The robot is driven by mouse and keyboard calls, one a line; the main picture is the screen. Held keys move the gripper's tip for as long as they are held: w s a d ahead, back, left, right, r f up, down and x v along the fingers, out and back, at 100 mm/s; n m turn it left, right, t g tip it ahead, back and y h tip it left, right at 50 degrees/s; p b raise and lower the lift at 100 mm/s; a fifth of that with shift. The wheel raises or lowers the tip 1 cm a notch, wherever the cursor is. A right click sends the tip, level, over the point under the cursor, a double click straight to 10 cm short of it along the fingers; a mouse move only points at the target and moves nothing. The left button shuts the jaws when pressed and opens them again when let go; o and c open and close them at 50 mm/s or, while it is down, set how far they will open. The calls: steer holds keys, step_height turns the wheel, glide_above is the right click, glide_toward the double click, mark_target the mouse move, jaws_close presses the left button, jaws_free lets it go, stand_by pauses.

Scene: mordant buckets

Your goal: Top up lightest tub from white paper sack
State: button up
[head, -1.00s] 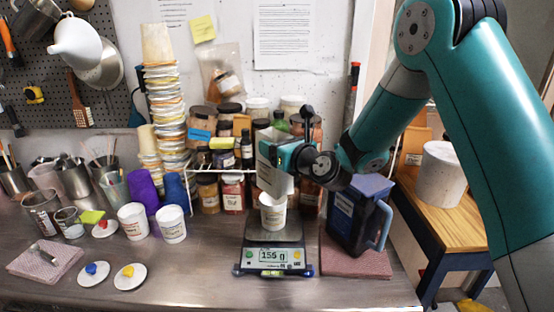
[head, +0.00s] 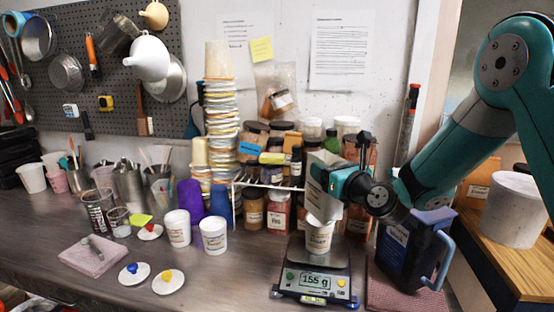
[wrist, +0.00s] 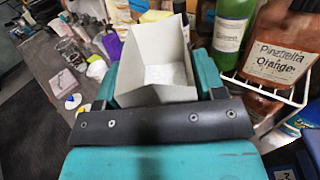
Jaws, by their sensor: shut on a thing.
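My gripper (head: 340,184) is shut on the white paper sack (head: 322,182), above the scale. The sack leans, its lower end just over the tub on the scale (head: 319,236). In the wrist view the sack (wrist: 150,42) is open-mouthed between the fingers (wrist: 158,88), with white powder (wrist: 166,75) inside. No falling powder shows. The scale (head: 314,284) reads 155 g. Two similar white tubs, one (head: 178,228) and another (head: 213,236), stand on the bench to the left. The contents of the tubs are hard to make out.
A dark blue jug (head: 405,250) stands right of the scale on a pink cloth. Jars on a wire rack (head: 262,184) crowd behind. Lids with a blue knob (head: 134,273) and a yellow knob (head: 168,282) lie front left. The front bench between lids and scale is clear.

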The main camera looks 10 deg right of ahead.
step_height(320, 180, down, 3)
steer(key=shift+r+b, duration=0.1)
steer(key=shift+b, duration=0.75)
steer(key=shift+r, duration=0.15)
stand_by(1.2)
